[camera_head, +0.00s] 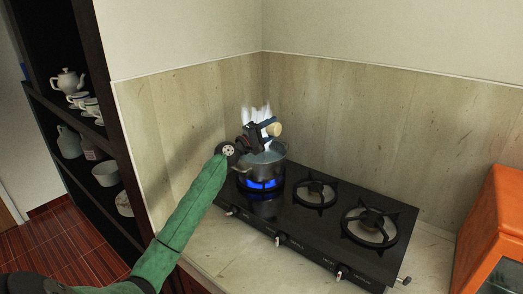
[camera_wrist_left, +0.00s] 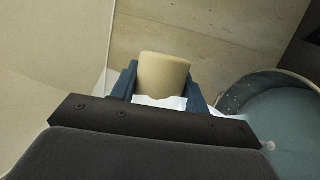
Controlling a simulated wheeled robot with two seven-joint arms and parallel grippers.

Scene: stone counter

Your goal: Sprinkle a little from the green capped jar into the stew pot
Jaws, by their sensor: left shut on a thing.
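My left gripper (camera_head: 262,129) is above the stew pot (camera_head: 262,168) and shut on a small jar (camera_head: 274,129). The jar's visible end is tan; I see no green cap on it. In the head view the jar is tilted, with its tan end toward the right. In the left wrist view the jar (camera_wrist_left: 163,75) sits between the blue fingers, with a white patch below the tan part. The grey pot stands on the lit back-left burner, and its rim and bluish contents show at the right of the wrist view (camera_wrist_left: 232,96). My right gripper is out of view.
The black stove (camera_head: 300,235) has two other burners, unlit and bare. Tiled walls stand close behind the pot. A dark shelf (camera_head: 72,110) with crockery is at left, an orange cabinet (camera_head: 492,235) at right.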

